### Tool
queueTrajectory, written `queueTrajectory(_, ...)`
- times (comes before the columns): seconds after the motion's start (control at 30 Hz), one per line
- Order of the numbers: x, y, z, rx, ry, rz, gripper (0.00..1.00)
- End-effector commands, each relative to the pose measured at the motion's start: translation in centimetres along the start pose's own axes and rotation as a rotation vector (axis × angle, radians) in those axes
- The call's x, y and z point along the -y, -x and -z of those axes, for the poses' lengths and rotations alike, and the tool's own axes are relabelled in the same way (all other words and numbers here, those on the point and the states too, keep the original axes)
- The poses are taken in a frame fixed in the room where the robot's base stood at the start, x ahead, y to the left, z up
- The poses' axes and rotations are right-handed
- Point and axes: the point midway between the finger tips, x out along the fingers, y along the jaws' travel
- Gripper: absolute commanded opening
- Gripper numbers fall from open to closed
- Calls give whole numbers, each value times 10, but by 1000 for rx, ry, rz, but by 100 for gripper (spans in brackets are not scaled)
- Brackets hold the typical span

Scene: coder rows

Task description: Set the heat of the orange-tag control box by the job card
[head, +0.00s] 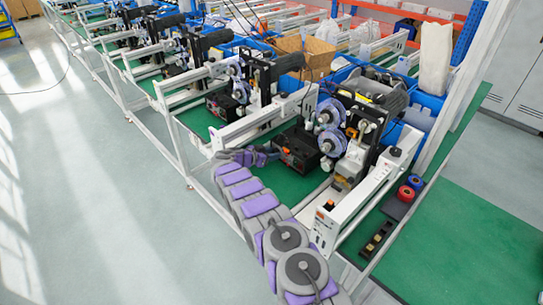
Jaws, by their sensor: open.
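A black control box (298,148) sits on the green bench top near the middle of the view, with small orange-red marks on its front. Its dial and any setting are too small to read. A small orange patch (329,204) shows on the white machine beam to its right; I cannot tell whether it is a tag. My grey and purple arm reaches up from the bottom. My gripper (270,153) is open, just left of the black box's front; I cannot tell whether it touches. I cannot make out a job card.
Another black box (224,105) sits farther back left. White beams (263,120) and reels (330,113) stand around the near box. Blue and red rolls (406,192) lie at right. Bare green bench top (470,240) is at lower right; open floor (90,190) at left.

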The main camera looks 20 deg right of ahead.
Motion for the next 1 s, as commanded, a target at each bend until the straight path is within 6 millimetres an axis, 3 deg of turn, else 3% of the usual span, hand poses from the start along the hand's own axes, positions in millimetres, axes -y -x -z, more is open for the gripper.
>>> queueTrajectory(0.33, 0, -3, 0, 0, 0, 0, 41)
queueTrajectory(0.77, 1, -4, -1, 0, 1, 1, 1)
queueTrajectory(1.0, 1, -3, 1, 1, -15, 9, 0)
